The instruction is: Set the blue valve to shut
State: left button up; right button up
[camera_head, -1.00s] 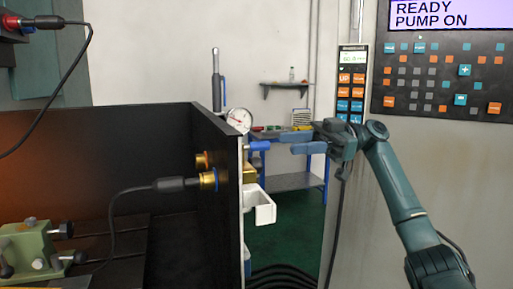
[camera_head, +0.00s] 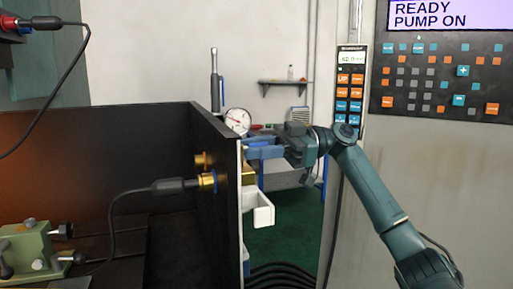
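The blue valve sits on the outer side of the black panel (camera_head: 215,150), beside a brass fitting (camera_head: 249,173). My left gripper is not in view.
A round gauge (camera_head: 237,120) is above. A black plug with cable (camera_head: 172,186) enters the panel's inner side. A keypad pendant (camera_head: 349,90) hangs behind my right arm.

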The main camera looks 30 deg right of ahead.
grip_shut()
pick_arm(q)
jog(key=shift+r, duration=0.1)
